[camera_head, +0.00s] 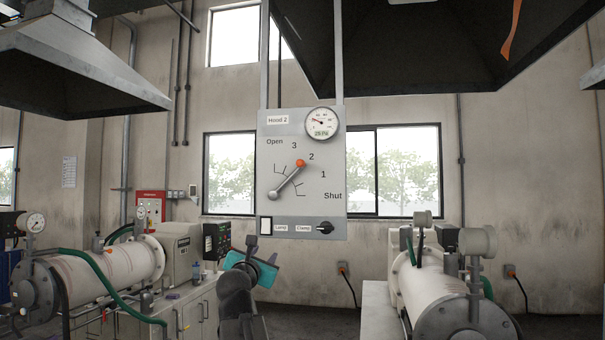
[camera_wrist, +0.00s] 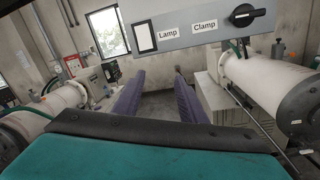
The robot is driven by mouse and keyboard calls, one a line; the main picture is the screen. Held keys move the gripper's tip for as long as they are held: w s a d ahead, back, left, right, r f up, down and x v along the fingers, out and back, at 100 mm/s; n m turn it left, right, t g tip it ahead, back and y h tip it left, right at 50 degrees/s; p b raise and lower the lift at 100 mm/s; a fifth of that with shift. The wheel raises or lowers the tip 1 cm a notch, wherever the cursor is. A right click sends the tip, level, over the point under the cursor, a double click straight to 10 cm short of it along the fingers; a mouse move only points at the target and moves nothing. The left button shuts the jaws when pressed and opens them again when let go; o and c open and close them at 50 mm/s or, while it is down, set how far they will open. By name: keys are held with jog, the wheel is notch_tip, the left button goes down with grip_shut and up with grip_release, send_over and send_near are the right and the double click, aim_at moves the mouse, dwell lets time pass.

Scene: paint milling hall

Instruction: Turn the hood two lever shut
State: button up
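The hood two panel (camera_head: 328,218) is a grey plate labelled "Hood 2" in the middle of the head view. Its lever (camera_head: 288,178) lies diagonally, with an orange knob (camera_head: 300,163) at the upper right near the 2 mark and a grey ball at the lower left. The scale runs from Open at upper left to Shut at lower right. My gripper (camera_wrist: 160,78) shows two purple fingers spread apart and empty, below the panel's lower edge. In the head view my teal gripper body (camera_head: 266,272) is below the panel, apart from the lever; its fingers are mostly hidden.
A lamp switch (camera_head: 265,225) and a black clamp knob (camera_head: 325,228) sit on the panel's lower edge. A round gauge (camera_head: 321,122) is at its top right. White mills stand left (camera_head: 125,262) and right (camera_head: 432,282). A dark hood (camera_head: 430,50) hangs above.

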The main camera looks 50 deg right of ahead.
aim_at(299, 165)
jog(key=s+r+n+h, duration=0.1)
jog(key=s+r, duration=0.4)
jog(key=r, duration=0.5)
jog(key=s+r+n+h, duration=0.2)
jog(key=s+r, duration=0.4)
jog(key=r, duration=0.5)
jog(key=shift+r+t+h, duration=0.25)
jog(key=shift+t+h, duration=0.15)
jog(key=shift+h, duration=0.3)
jog(key=shift+s, duration=0.1)
jog(key=p+x, duration=0.3)
jog(key=x, duration=0.8)
jog(key=shift+w+d+r+p, duration=0.2)
jog(key=shift+d+r+p, duration=0.05)
jog(key=shift+p, duration=0.1)
jog(key=shift+x, duration=0.95)
jog(key=shift+f, duration=0.15)
jog(key=shift+c, duration=0.3)
grip_shut()
